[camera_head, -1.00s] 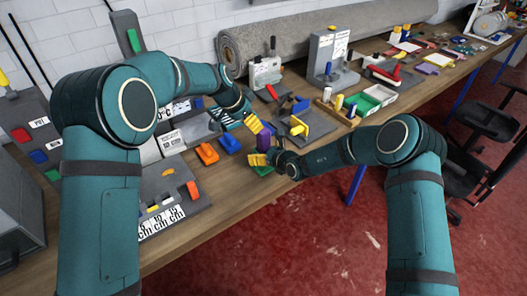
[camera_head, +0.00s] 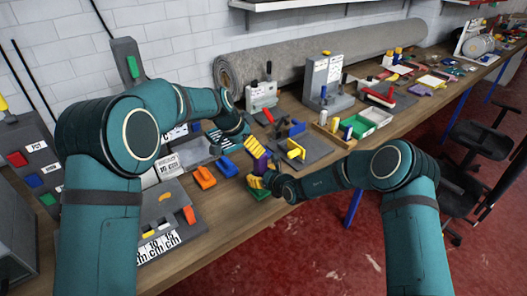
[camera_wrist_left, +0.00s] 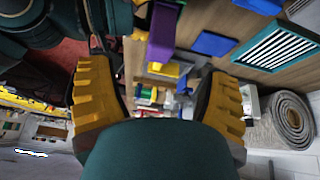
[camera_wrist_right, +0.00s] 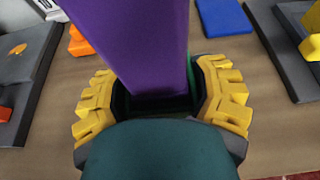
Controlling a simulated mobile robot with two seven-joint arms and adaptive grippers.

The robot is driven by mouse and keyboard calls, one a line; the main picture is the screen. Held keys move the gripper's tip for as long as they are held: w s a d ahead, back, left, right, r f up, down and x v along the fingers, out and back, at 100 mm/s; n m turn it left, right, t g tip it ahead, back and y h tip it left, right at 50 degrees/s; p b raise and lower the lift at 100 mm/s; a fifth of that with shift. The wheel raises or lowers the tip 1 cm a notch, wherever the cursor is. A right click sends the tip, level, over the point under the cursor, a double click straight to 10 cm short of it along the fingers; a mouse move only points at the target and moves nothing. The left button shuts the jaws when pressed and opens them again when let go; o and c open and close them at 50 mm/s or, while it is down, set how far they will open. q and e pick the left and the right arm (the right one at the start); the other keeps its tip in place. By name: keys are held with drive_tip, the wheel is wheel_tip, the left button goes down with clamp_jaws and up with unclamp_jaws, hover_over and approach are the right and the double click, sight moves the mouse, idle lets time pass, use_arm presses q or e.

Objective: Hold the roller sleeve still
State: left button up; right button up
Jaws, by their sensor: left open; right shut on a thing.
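A purple, straight-sided piece (camera_wrist_right: 150,45), which I take for the roller sleeve, stands between the yellow fingers of my right gripper (camera_wrist_right: 165,100). That gripper is shut on its lower end, where dark green shows. In the head view, the sleeve (camera_head: 261,164) is above my right gripper (camera_head: 262,183), over the bench front. My left gripper (camera_head: 252,147) is open beside its upper part. In the left wrist view, its fingers (camera_wrist_left: 158,100) are wide apart, with the purple sleeve (camera_wrist_left: 163,35) near the upper middle. Whether a left finger touches it, I cannot tell.
An orange block (camera_head: 203,177) and a blue block (camera_head: 227,166) lie left of the sleeve. A grey fixture with a yellow part (camera_head: 296,149) stands to the right. Behind are a grey rug roll (camera_head: 320,62) and grey stands.

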sight(260, 159)
use_arm(q)
drive_tip(key=d+r+n+y, duration=0.3)
drive_tip(key=d+n+y, duration=0.25)
drive_tip(key=n, duration=1.15)
drive_tip(key=shift+g+y, duration=0.3)
drive_tip(key=shift+y, duration=0.05)
drive_tip(key=x, duration=1.1)
drive_tip(key=shift+w+a+f, duration=0.2)
drive_tip(key=shift+w+f, duration=0.05)
drive_tip(key=shift+w, duration=0.1)
clamp_jaws()
drive_tip(key=c, duration=0.8)
unclamp_jaws()
drive_tip(key=c, duration=0.5)
